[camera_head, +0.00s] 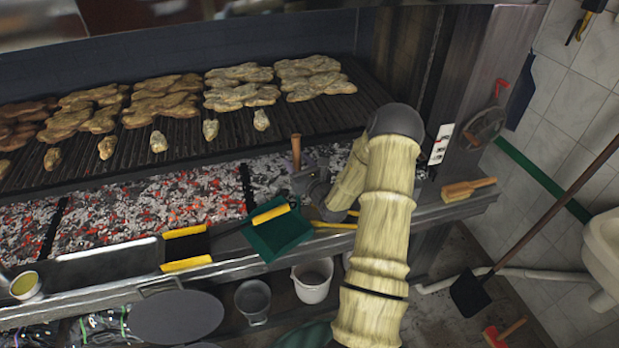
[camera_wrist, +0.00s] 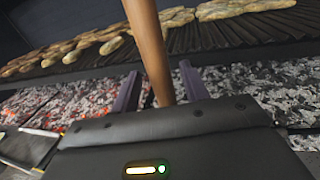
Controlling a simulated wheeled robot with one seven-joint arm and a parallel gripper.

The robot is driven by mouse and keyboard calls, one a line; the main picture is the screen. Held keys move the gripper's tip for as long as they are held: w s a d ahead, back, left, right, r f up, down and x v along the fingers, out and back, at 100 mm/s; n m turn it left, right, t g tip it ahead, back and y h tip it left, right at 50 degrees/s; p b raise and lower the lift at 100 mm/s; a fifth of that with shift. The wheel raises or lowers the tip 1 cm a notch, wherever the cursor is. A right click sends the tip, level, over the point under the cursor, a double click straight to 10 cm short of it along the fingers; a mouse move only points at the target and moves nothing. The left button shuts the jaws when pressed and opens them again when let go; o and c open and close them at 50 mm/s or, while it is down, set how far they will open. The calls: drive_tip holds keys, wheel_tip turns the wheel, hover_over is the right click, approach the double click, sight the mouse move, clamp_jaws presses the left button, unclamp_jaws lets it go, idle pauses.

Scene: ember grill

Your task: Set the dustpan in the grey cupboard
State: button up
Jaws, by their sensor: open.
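A black long-handled pan (camera_head: 469,294) is on the floor at right. I cannot clearly make out the grey cupboard.
Hot coals (camera_head: 150,207) lie behind the ledge, under a grate with meat. A black piece with yellow edges (camera_head: 185,247) and a wooden brush (camera_head: 468,189) rest on the ledge. A white bucket (camera_head: 313,279) and a metal pot (camera_head: 253,299) stand below. A sink (camera_head: 604,250) is at right.

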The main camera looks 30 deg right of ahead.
drive_tip(key=s+a+b, duration=0.1)
drive_tip(key=s+b, duration=0.3)
drive_tip(key=s, duration=0.7)
